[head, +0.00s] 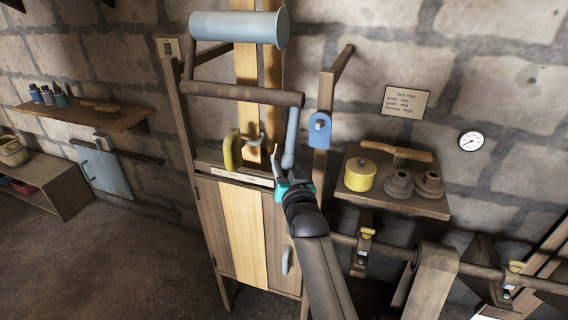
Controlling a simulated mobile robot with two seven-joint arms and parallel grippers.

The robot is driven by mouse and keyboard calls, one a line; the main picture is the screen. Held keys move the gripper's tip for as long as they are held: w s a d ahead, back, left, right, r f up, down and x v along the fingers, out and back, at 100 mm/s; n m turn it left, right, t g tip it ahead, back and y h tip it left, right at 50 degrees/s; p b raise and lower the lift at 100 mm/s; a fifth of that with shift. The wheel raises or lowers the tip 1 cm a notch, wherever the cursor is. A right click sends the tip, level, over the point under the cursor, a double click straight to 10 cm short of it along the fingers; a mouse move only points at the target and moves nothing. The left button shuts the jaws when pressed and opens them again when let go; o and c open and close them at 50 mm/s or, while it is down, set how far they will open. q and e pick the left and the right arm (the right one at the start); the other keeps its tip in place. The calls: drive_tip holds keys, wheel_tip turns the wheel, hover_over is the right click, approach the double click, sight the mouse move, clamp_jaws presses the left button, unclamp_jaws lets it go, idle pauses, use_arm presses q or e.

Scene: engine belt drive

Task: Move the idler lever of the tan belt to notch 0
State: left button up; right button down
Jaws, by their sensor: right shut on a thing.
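The tan belt (245,66) runs as pale vertical strips behind the blue-grey drum and the dark roller, and a matching pale strip shows on the cabinet front below. My right gripper (282,169) is shut at the lower end of a blue-grey bar (291,138), which looks like the idler lever. The bar hangs nearly upright below the roller's right end. The gripper hides its tip and the right end of the small label strip (233,174), so I cannot tell the notch. A yellow handle (232,151) stands left of the gripper. My left gripper is not in view.
The drum (238,29) and roller (242,94) overhang the cabinet. A wooden post (325,105) with a blue plate (319,130) stands close to the right of the bar. Further right, a shelf (422,206) holds a yellow pot and brown pieces. A shaft runs below it.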

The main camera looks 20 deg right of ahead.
drive_tip(key=shift+f, duration=0.1)
idle(0.7)
drive_tip(key=shift+w, duration=0.1)
drive_tip(key=w+d+n+t+b, duration=0.1)
drive_tip(key=b, duration=0.3)
drive_tip(key=w+d+n+t+b, duration=0.1)
drive_tip(key=w+b, duration=0.1)
drive_tip(key=b, duration=0.2)
drive_tip(key=w+d+t+b, duration=0.1)
drive_tip(key=b, duration=0.2)
drive_tip(key=shift+w+d+f+n+t+y+b, duration=0.1)
drive_tip(key=shift+w+f+n+t+y+b, duration=0.2)
drive_tip(key=shift+w+f+n+b, duration=0.1)
drive_tip(key=shift+w+d+r+b, duration=0.1)
drive_tip(key=shift+b, duration=0.25)
drive_tip(key=shift+d+r+t+b, duration=0.1)
drive_tip(key=shift+r+t+b, duration=0.05)
drive_tip(key=shift+t+b, duration=0.15)
drive_tip(key=shift+w+r+n, duration=0.1)
drive_tip(key=shift+r+n, duration=0.05)
drive_tip(key=shift+n, duration=0.15)
drive_tip(key=c, duration=0.9)
unclamp_jaws()
drive_tip(key=o, duration=0.4)
drive_tip(key=shift+w, duration=0.1)
drive_tip(key=shift+c, duration=0.2)
drive_tip(key=shift+o, duration=0.2)
